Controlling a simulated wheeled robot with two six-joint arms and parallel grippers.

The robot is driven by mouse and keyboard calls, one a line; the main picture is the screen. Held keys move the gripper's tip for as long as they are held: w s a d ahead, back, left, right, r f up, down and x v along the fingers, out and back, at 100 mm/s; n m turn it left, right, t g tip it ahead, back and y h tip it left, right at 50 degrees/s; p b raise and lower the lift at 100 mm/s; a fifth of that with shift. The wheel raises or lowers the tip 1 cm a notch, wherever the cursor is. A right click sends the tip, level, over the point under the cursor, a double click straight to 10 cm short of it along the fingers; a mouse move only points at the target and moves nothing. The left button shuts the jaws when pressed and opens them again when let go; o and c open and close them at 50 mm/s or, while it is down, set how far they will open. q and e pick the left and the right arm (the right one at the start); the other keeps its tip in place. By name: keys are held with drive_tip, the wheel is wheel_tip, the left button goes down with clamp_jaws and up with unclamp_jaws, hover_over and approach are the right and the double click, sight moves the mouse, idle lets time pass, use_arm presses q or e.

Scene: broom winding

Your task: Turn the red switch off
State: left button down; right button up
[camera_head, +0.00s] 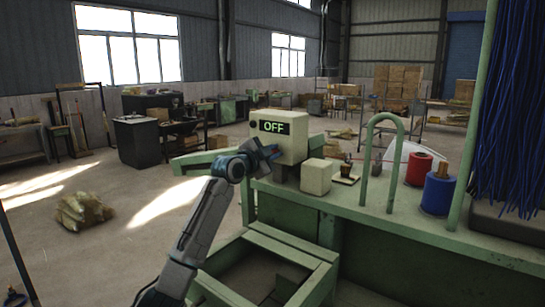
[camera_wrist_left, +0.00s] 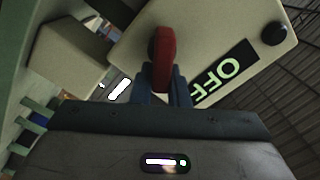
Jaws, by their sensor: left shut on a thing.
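The red switch (camera_wrist_left: 162,58) is a red lever on a cream control box (camera_head: 289,146). The box stands at the left end of the green bench, and its dark display (camera_head: 274,126) reads OFF in green letters. The display also shows in the left wrist view (camera_wrist_left: 226,73). My left gripper (camera_head: 272,153) is at the front of the box, below the display. In the left wrist view its two fingers (camera_wrist_left: 163,85) are shut on the red switch, one on each side. My right gripper is not in view.
The green bench (camera_head: 450,232) holds a smaller cream box (camera_head: 316,176), a green hoop (camera_head: 366,170), a red spool (camera_head: 419,169) and a blue spool (camera_head: 438,191). A green open frame (camera_head: 300,245) stands below my left arm. Blue strands (camera_head: 510,110) hang at the right.

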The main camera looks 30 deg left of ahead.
use_arm(q)
drive_tip(key=m, duration=0.1)
drive_tip(key=f+m+b, duration=0.1)
drive_tip(key=m, duration=0.2)
drive_tip(key=shift+d+f, duration=0.15)
drive_tip(key=shift+f, duration=0.15)
drive_tip(key=shift+f+m+b, duration=0.1)
drive_tip(key=shift+m+b, duration=0.55)
drive_tip(key=shift+m, duration=1.05)
drive_tip(key=c, duration=1.5)
unclamp_jaws()
drive_tip(key=shift+o, duration=0.5)
drive_tip(key=shift+a, duration=0.2)
